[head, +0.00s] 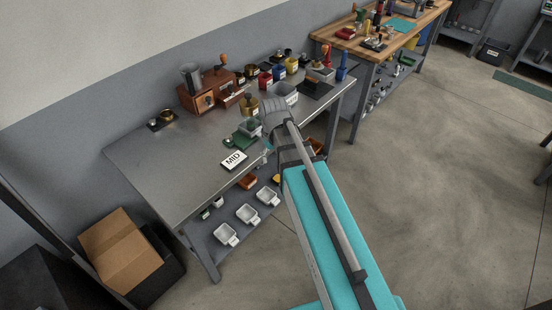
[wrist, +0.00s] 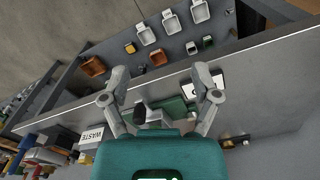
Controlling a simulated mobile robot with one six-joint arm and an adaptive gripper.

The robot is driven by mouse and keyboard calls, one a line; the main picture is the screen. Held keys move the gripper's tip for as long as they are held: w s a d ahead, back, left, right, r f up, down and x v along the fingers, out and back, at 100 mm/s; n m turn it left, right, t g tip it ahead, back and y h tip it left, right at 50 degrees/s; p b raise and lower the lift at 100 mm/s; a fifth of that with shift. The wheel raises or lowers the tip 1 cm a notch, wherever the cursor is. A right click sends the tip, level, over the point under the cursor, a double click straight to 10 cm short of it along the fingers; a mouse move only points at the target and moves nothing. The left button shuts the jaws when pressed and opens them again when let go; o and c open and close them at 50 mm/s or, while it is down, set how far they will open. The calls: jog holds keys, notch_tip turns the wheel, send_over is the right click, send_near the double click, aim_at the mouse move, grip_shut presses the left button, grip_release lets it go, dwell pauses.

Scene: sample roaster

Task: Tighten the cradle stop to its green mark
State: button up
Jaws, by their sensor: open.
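My gripper (wrist: 162,86) is open in the wrist view, its two grey fingers spread apart with nothing visibly held. A green device (wrist: 174,108) on the steel bench shows between and behind the fingers, with a dark rounded part (wrist: 140,113) at its left. In the head view the green device (head: 241,139) sits near the bench's front edge, beside the end of my arm, which partly covers this area. I cannot make out the cradle stop or its green mark in either view. Whether a finger touches the device cannot be told.
A white MID card (head: 234,160) lies left of the device on the steel bench (head: 160,163). A grey bin (head: 284,93), labelled WASTE in the wrist view (wrist: 92,136), stands nearby. Jars and a wooden drawer box (head: 203,94) line the back. The bench's left part is mostly clear.

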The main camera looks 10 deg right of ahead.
jog(key=shift+s+d+f, duration=0.1)
jog(key=shift+s+d, duration=0.1)
jog(key=shift+s, duration=0.35)
jog(key=s+d+m, duration=0.2)
jog(key=s, duration=0.4)
jog(key=shift+s+d+m, duration=0.2)
jog(key=shift+s+m, duration=0.2)
